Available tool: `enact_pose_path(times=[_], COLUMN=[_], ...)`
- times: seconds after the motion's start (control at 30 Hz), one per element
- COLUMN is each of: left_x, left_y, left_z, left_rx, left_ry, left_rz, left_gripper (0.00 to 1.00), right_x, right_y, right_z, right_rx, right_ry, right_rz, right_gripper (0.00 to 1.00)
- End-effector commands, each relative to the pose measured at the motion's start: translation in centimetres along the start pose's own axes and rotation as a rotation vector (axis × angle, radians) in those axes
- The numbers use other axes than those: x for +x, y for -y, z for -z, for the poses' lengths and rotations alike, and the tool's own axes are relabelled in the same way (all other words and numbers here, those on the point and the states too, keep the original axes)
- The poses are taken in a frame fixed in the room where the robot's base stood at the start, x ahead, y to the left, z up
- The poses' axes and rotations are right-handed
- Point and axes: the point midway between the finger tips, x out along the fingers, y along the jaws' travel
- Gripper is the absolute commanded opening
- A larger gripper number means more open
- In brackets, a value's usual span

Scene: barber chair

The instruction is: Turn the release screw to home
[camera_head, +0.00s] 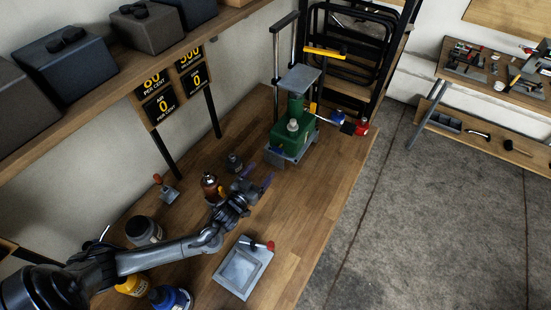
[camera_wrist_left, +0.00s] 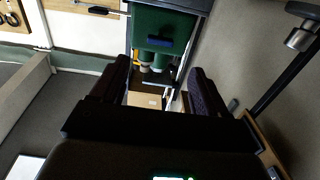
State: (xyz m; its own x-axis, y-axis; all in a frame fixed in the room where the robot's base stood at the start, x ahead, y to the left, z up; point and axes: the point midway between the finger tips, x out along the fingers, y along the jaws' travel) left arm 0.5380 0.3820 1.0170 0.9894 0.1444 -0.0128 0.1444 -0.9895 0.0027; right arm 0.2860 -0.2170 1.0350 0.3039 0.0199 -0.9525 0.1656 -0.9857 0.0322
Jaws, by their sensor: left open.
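A green jack-like press (camera_head: 293,130) with a grey top plate stands on a grey base near the far end of the wooden bench. A small blue part (camera_head: 279,150), which looks like the release screw, sits low on its near side. In the left wrist view a blue bar (camera_wrist_left: 160,42) lies across the green body (camera_wrist_left: 150,22), beyond the fingertips. My left gripper (camera_head: 261,173) is open and empty, short of the press and apart from it. Its two dark fingers also frame the left wrist view (camera_wrist_left: 160,78). My right gripper is not in view.
A brown bottle (camera_head: 209,185) and a small dark bottle (camera_head: 234,162) stand close left of my left gripper. A grey tray (camera_head: 244,268) with a red-ended tool lies nearer. Bare bench (camera_head: 310,190) lies to the right.

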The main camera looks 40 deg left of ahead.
Motion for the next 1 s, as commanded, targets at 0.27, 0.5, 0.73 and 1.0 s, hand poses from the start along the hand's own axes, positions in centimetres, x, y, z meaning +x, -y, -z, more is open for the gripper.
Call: enact_pose_path(times=[0.27,0.5,0.73,1.0], left_x=[3.1,7.0,9.6,10.7], left_y=[0.2,0.2,0.1,0.1], left_z=[0.3,0.3,0.2,0.2], left_rx=[0.003,0.004,0.003,0.004], left_ry=[-0.018,-0.016,-0.015,-0.013], left_rz=[-0.002,-0.002,-0.003,-0.003], left_gripper=[0.74,0.74,0.74,0.74], right_x=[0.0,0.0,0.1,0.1], right_y=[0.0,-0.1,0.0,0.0], right_z=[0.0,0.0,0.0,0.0], right_rx=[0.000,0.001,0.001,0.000], right_ry=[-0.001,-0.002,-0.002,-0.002], right_rz=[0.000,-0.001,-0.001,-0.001], right_gripper=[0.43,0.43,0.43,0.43])
